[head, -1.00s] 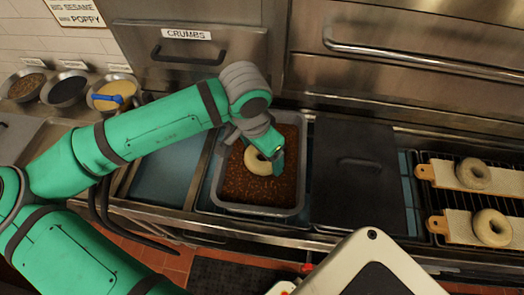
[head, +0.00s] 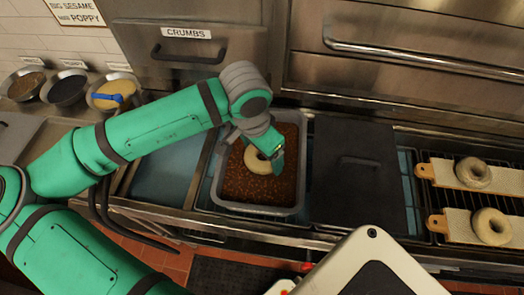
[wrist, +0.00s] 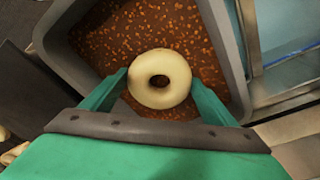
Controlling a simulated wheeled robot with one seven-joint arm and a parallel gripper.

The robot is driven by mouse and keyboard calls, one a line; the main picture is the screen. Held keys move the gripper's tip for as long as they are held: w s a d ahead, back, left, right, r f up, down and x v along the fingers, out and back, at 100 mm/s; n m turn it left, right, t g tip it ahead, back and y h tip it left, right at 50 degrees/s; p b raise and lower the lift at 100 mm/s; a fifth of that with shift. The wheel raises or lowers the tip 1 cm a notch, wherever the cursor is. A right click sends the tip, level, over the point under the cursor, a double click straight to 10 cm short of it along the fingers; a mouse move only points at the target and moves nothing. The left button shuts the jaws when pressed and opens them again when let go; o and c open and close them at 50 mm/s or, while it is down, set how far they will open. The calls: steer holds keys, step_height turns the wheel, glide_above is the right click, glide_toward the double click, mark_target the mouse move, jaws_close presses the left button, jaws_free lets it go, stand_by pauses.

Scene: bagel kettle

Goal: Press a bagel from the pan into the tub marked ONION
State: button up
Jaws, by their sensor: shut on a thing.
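My gripper (head: 276,159) is shut on a pale ring bagel (head: 254,160) over a grey tub (head: 218,190) filled with brown, speckled flakes. In the wrist view the bagel (wrist: 160,59) lies flat between the two green fingers of my gripper (wrist: 160,79), one on each side. Flakes show around it inside the tub walls (wrist: 222,40). I cannot tell whether its underside touches the flakes. No ONION label is readable, and my arm hides part of the tub's surroundings. No pan of bagels is clearly seen.
A dark lid (head: 355,185) stands right of the tub. Farther right, two bagels (head: 473,172) (head: 491,227) rest on pale boards over a rack.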

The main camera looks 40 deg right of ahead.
step_height(320, 180, up, 10)
stand_by(1.2)
